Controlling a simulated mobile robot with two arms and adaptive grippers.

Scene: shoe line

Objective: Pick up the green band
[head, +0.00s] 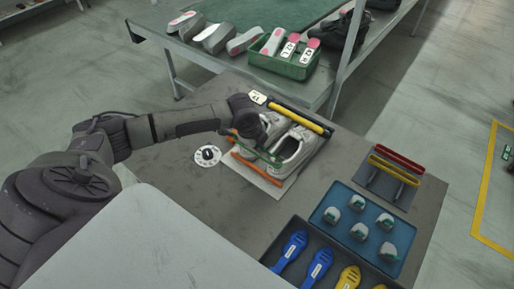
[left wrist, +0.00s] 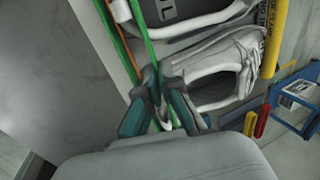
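Two pale grey shoes (head: 290,149) stand side by side on a light sheet on the grey table. The green band (head: 268,157) lies at the near side of the shoes. In the left wrist view, the green band (left wrist: 112,28) runs as two strands that meet at the fingertips. My left gripper (left wrist: 160,82) has its fingers close together with green between them, so it looks shut on the band. In the head view, my left gripper (head: 250,128) is above the near left part of the shoes, and its fingers are mostly hidden. My right gripper is in neither view.
An orange band (head: 256,171) lies beside the shoes, and a yellow-and-black bar (head: 300,117) lies behind them. A round white disc (head: 207,155) is at left. A blue tray (head: 326,212), a rack with red and yellow bars (head: 398,158) and a green crate (head: 270,64) stand around.

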